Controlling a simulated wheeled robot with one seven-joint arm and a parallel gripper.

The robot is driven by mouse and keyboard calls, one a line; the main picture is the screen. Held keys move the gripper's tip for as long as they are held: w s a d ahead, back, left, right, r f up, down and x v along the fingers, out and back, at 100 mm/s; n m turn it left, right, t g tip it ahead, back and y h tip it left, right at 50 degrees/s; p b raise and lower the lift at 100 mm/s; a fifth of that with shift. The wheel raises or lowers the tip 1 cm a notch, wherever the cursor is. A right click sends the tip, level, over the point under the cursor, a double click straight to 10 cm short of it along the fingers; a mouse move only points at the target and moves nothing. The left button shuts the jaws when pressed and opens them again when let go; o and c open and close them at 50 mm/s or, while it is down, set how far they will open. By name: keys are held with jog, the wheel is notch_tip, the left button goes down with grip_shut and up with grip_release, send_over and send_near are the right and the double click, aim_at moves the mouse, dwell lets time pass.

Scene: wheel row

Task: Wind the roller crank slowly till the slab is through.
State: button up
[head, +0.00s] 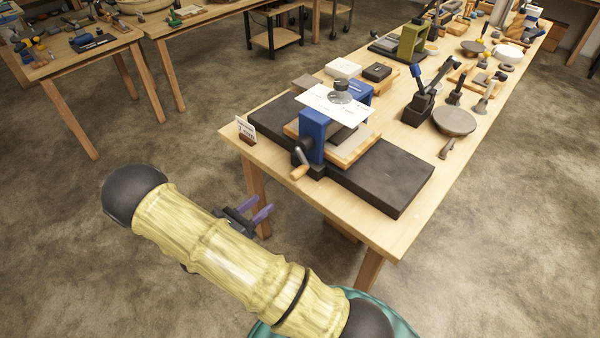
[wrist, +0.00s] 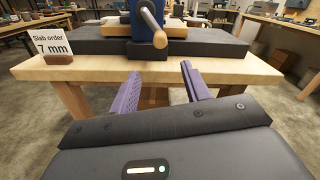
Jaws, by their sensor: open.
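The slab roller stands on the near end of the wooden bench, with a blue frame (head: 312,137) over a dark flat bed (head: 378,177). Its crank (head: 300,161) is on the side facing me, with a wooden handle (head: 299,172) hanging low; in the wrist view the handle (wrist: 150,20) is at the top middle. A tan board (head: 352,153) lies under the frame.
A card reading "Slab order 7 mm" (wrist: 52,45) stands at the bench's left front edge. A white sheet with a dark knob (head: 340,97) sits atop the roller. A round grey disc (head: 454,121) and tools lie farther right. Floor (head: 90,240) to the left is clear.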

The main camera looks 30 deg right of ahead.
aim_at(300, 172)
jog(key=p+x, duration=0.3)
jog(key=x, duration=1.4)
grip_shut()
